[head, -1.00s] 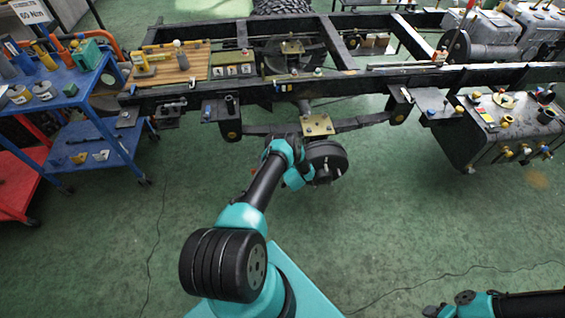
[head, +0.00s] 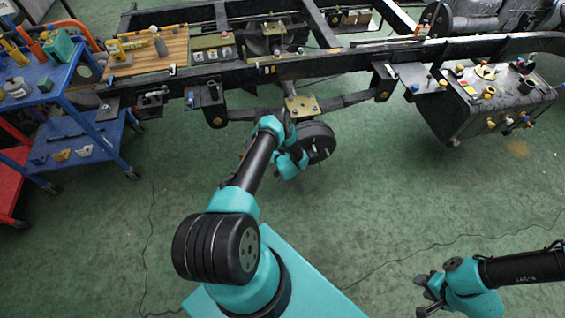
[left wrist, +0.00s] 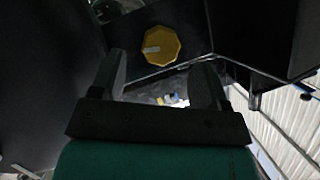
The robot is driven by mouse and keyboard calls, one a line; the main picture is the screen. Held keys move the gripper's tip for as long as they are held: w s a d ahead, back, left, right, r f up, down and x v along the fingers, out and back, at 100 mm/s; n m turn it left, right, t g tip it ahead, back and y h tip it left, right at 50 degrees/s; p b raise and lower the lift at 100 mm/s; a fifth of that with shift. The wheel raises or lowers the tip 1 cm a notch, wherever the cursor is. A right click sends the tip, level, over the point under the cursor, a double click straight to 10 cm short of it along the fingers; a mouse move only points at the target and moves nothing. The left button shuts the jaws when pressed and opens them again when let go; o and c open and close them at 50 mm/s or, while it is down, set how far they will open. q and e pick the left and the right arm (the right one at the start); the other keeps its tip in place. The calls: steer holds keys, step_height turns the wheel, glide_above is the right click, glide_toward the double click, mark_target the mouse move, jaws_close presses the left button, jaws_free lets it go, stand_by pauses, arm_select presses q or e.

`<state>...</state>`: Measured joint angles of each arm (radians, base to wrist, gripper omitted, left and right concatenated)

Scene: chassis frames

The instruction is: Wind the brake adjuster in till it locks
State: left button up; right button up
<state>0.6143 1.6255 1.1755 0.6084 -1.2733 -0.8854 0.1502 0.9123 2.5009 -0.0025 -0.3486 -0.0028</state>
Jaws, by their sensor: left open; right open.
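The brake adjuster, a yellow faceted knob (left wrist: 160,46) with a white mark, shows in the left wrist view on a dark plate. My left gripper (left wrist: 160,82) is open, its two fingers apart below the knob in the picture, with nothing between them. I cannot tell how far the knob is from the fingertips. In the head view my left wrist reaches the dark brake drum (head: 317,143) under the frame; its fingers and the knob are hidden there. My right gripper (head: 425,293) is open and empty at the lower right, over the floor.
The long black chassis rail (head: 330,62) runs above the drum. A leaf spring with a brass plate (head: 302,107) sits just over it. A blue cart (head: 60,95) with tools stands at left, a dark tank (head: 490,105) at right. Green floor is open around my right arm.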

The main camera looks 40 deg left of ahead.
arm_select(q)
steer(key=v, duration=1.2)
steer(key=shift+d, duration=0.2)
steer(key=shift+s+r, duration=0.1)
steer(key=s+a+n+t+h, duration=0.1)
steer(key=n, duration=0.1)
steer(key=s+a+r+n+t, duration=0.1)
steer(key=n, duration=0.1)
steer(key=shift+s+r+h, duration=0.1)
steer(key=shift+s+h, duration=0.3)
steer(key=shift+w, duration=0.1)
steer(key=x, duration=1.7)
steer(key=shift+w, duration=0.1)
steer(key=c, duration=0.9)
